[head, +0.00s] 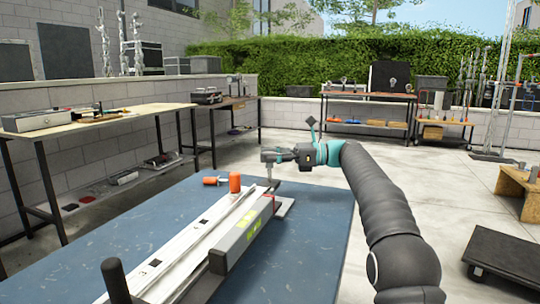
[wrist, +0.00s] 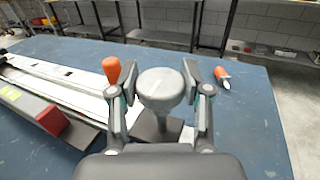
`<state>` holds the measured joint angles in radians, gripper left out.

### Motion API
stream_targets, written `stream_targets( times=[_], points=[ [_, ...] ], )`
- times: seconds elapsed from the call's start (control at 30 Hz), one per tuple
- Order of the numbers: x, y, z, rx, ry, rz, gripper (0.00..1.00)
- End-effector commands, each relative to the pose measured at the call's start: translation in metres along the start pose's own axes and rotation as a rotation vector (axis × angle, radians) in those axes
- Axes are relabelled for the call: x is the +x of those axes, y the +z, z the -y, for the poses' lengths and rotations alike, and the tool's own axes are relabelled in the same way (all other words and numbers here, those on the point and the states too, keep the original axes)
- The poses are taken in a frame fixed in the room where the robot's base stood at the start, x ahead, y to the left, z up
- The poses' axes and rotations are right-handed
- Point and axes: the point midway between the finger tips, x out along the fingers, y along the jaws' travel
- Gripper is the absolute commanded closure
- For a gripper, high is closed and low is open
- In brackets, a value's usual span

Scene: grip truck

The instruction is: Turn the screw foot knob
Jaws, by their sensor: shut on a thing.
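The screw foot knob (wrist: 160,88) is a round grey knob with a flat top, seen in the wrist view above a dark base plate (wrist: 157,128). My gripper (wrist: 161,84) has one finger on each side of the knob and is shut on it. In the head view my gripper (head: 270,156) is at the far end of the long pale rail assembly (head: 195,238), which lies on the blue table (head: 310,235).
An orange-handled tool (wrist: 221,74) lies on the table. A grey bar with yellow labels (head: 240,240) runs along the rail. The table's right side is clear.

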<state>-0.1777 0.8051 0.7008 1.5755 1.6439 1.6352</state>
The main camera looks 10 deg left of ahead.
Motion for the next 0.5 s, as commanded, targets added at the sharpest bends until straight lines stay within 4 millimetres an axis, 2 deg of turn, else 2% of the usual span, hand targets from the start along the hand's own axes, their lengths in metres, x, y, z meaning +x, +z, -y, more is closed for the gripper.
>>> stream_targets(
  times=[0.37,0.4,0.47,0.5],
  points=[
    [0.0006,-0.0001,-0.0002,0.001,0.003,0.0,0.87],
    [0.0006,-0.0001,-0.0002,0.001,0.003,0.0,0.42],
    [0.0006,-0.0001,-0.0002,0.001,0.003,0.0,0.27],
    [0.0005,-0.0001,-0.0001,0.001,0.002,0.0,0.26]
  ],
)
